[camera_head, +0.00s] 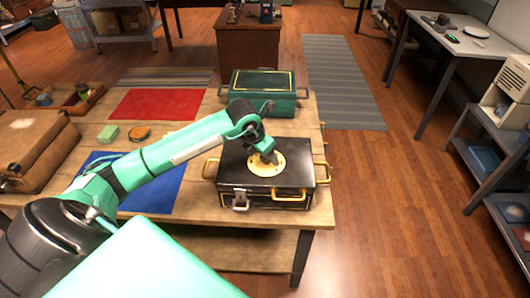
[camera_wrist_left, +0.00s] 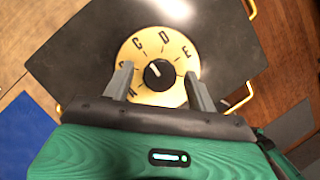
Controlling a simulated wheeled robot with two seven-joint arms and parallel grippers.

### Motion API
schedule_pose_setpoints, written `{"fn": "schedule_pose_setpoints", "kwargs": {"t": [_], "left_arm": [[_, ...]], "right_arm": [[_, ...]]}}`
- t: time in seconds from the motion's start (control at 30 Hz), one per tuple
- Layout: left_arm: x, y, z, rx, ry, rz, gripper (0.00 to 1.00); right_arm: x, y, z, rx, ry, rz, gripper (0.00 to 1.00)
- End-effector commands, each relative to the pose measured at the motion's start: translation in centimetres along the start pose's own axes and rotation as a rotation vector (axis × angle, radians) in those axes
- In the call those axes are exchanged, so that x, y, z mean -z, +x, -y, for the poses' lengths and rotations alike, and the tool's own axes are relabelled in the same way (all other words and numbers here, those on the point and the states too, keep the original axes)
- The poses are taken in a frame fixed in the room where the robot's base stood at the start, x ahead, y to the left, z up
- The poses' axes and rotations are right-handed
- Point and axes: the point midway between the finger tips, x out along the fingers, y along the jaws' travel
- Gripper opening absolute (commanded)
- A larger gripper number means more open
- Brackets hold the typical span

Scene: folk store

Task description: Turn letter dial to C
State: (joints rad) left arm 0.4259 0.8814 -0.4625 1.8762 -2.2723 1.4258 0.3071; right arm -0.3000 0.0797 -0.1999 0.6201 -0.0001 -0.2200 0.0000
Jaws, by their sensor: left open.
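A black box (camera_head: 232,165) with gold handles stands on the wooden table. On its lid is a round gold letter dial (camera_head: 256,167), also seen in the left wrist view (camera_wrist_left: 163,101). Its black centre knob (camera_wrist_left: 159,73) has a white pointer mark directed toward the upper left of that view. C, D and E are readable along the upper rim; letters at the left are partly hidden by a finger. My left gripper (camera_head: 268,158) is over the dial. In the wrist view its open fingers (camera_wrist_left: 158,72) lie on either side of the knob, apart from it. My right gripper is out of view.
A green box (camera_head: 262,82) stands behind the black box. A blue mat (camera_head: 165,190), a red mat (camera_head: 155,104), a green block (camera_head: 109,133) and a brown case (camera_head: 30,150) are to the left. Open floor lies right of the table.

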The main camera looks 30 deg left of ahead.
Motion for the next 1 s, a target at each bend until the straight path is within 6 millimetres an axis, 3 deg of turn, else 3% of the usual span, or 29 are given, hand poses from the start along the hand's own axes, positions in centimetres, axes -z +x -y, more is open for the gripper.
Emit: {"fn": "schedule_pose_setpoints", "kwargs": {"t": [0.17, 0.5, 0.7, 1.0], "left_arm": [[0.0, -1.5, -0.1, -0.002, 0.0, 0.004, 0.58], [0.0, -9.1, -0.1, -0.005, 0.002, 0.006, 0.58], [-0.1, -12.4, -0.1, -0.002, 0.001, 0.004, 0.58], [0.0, -13.8, 0.0, -0.001, 0.0, 0.001, 0.58]], "right_arm": [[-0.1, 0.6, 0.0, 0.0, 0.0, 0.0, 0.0], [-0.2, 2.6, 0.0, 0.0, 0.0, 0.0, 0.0], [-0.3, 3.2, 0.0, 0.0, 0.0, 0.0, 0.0], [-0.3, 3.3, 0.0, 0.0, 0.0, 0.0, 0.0]]}}
